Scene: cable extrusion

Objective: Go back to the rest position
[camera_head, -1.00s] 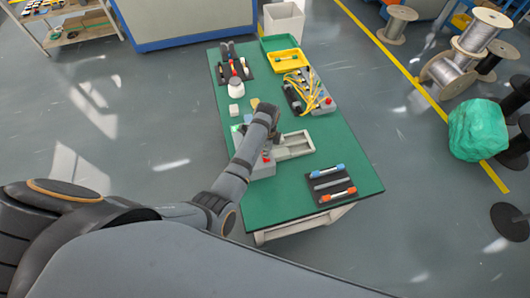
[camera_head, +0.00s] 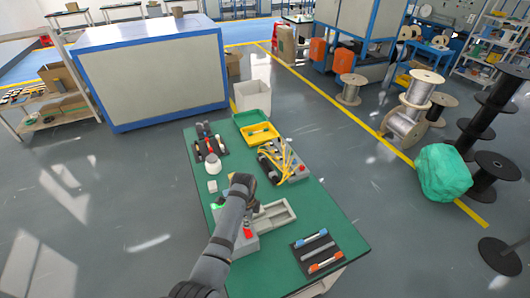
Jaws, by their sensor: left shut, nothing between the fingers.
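My left arm comes up from the bottom edge, and its gripper (camera_head: 241,187) is over the middle of the green-topped table (camera_head: 285,263). The gripper is small and mostly hidden by the wrist; it looks shut, with nothing seen in it. It is above or beside a grey device (camera_head: 245,245) with a red button and a green light; I cannot tell if they touch. A pale grey tray-like fixture (camera_head: 273,217) is just right of it. My right gripper is not in view.
On the table are a dark tool mat (camera_head: 300,253), yellow cables (camera_head: 283,160), a yellow tray (camera_head: 262,138), a green tray (camera_head: 246,117) and a white round container (camera_head: 213,165). A white bin (camera_head: 253,97) stands behind. Spools and a green lump (camera_head: 443,172) are at right. Floor left is clear.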

